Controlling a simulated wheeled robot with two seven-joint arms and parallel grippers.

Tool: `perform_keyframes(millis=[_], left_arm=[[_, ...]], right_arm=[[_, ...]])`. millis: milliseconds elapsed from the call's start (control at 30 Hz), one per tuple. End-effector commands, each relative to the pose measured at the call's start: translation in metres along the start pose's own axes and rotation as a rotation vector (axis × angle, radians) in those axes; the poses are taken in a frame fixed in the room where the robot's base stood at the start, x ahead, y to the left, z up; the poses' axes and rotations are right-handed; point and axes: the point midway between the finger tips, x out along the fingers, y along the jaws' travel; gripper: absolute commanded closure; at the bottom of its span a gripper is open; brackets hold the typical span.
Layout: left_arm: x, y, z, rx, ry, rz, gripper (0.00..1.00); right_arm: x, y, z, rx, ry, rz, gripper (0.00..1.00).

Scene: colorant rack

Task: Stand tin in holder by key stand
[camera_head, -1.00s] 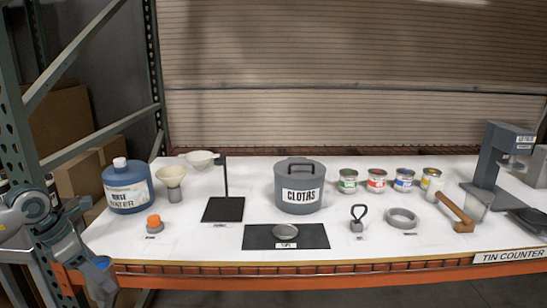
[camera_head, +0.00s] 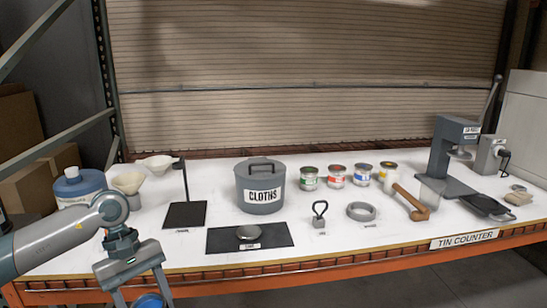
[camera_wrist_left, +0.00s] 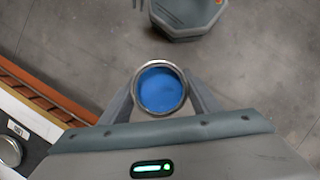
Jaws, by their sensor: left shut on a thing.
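My left gripper (camera_head: 145,298) is shut on an open tin (camera_head: 150,301) with a blue top, at the bottom edge of the head view. In the left wrist view the tin (camera_wrist_left: 160,89) has a metal rim and blue inside, held between both fingers above the floor, in front of the counter. A grey ring-shaped holder (camera_head: 349,213) lies on the counter, its middle empty. Just left of it stands a small grey block with a black loop, apparently the key stand (camera_head: 319,223). My right gripper is not in view.
The white counter (camera_head: 300,247) has an orange front beam. A dark mat (camera_head: 222,245) with a round lid lies left of the key stand. A wooden-handled tool (camera_head: 408,199) lies right of the ring.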

Motion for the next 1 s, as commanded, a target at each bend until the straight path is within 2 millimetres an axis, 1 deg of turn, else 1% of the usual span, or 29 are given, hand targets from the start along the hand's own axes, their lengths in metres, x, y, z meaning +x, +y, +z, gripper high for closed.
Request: perform_keyframes(millis=[33,200,300,433,633,1000], left_arm=[[-0.001,0.005,0.009,0.082,0.002,-0.028,0.73],[0.000,0.014,0.035,0.358,-0.005,-0.137,0.73],[0.000,0.016,0.046,0.493,-0.012,-0.196,0.73],[-0.001,0.018,0.057,0.628,-0.022,-0.257,0.73],[-0.003,0.018,0.064,0.732,-0.034,-0.308,0.73],[-0.003,0.018,0.065,0.748,-0.037,-0.316,0.73]], right_arm=[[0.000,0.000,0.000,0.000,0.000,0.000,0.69],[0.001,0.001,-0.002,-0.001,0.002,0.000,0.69],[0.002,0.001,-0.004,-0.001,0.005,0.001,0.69],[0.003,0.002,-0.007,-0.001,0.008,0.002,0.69],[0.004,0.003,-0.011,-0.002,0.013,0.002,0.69],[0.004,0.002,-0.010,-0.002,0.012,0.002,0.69]])
